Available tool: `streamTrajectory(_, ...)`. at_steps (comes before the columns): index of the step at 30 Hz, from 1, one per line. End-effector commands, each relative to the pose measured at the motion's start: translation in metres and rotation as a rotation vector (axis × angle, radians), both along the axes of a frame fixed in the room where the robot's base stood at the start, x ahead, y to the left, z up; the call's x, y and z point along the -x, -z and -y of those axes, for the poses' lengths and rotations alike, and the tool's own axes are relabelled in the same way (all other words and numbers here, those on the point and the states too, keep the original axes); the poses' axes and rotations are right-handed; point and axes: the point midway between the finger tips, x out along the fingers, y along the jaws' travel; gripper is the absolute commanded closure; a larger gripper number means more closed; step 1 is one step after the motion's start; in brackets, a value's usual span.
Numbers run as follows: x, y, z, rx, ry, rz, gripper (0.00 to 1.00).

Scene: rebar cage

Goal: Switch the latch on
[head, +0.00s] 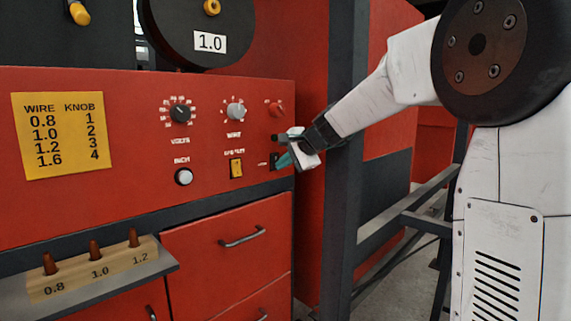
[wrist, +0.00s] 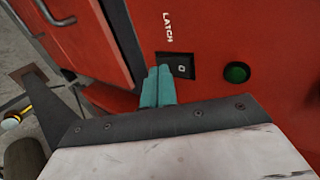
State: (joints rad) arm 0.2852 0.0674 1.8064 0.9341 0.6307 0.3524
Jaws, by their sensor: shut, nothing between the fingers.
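The latch is a small black rocker switch (wrist: 181,64) on the red panel, beside the white LATCH label in the wrist view. A small pale mark shows on its face; I cannot tell surely which way it is tipped. My gripper (wrist: 158,76) has its teal fingers together, with nothing between them. The fingertips are right beside the switch, at its lower left in the wrist view; I cannot tell whether they touch it. In the head view my gripper (head: 286,158) is at the panel's right end and partly covers the latch.
A green round button (wrist: 237,72) is close to the switch. The red panel (head: 135,120) also carries a black knob (head: 180,112), a grey knob (head: 235,111), a yellow switch (head: 236,167) and a white button (head: 183,177). A dark post (head: 343,190) stands right of the panel.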

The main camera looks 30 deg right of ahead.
Motion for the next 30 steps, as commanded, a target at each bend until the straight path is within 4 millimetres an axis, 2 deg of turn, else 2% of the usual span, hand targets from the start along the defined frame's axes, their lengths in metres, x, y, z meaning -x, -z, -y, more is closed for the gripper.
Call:
streamTrajectory(13,-0.004,0.002,-0.002,0.000,-0.001,0.000,1.00)
streamTrajectory(24,-0.005,-0.016,-0.003,0.000,-0.002,0.006,1.00)
streamTrajectory(30,-0.005,-0.017,-0.003,0.000,-0.001,0.005,1.00)
